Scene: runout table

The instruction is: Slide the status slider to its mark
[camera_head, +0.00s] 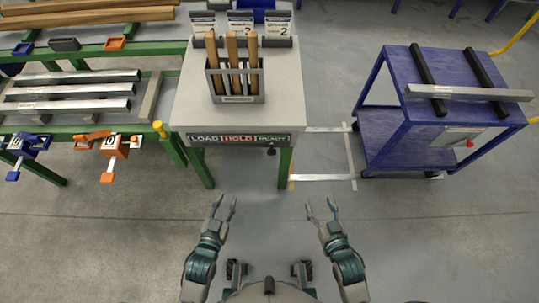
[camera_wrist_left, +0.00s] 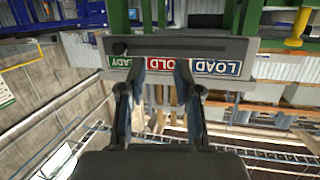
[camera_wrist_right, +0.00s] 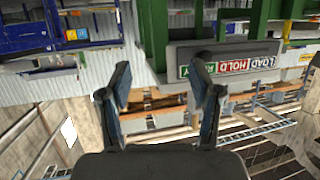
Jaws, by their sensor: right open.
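The status strip (camera_head: 238,138) runs along the front edge of the grey table, with LOAD, HOLD and READY panels from left to right. A small dark slider knob (camera_head: 271,151) hangs just below the strip, under READY. The strip is upside down in the left wrist view (camera_wrist_left: 175,66), with the knob (camera_wrist_left: 118,48) near READY. It also shows in the right wrist view (camera_wrist_right: 228,65). My left gripper (camera_head: 224,206) is open and empty in front of the table, left of the knob. My right gripper (camera_head: 320,208) is open and empty, right of the knob. Neither touches the strip.
The grey table (camera_head: 190,105) carries a holder (camera_head: 235,98) with wooden-handled tools and several cards behind it. A green rack (camera_head: 75,128) with metal bars and clamps stands left. A blue cart (camera_head: 405,120) stands right. The floor before the table is clear.

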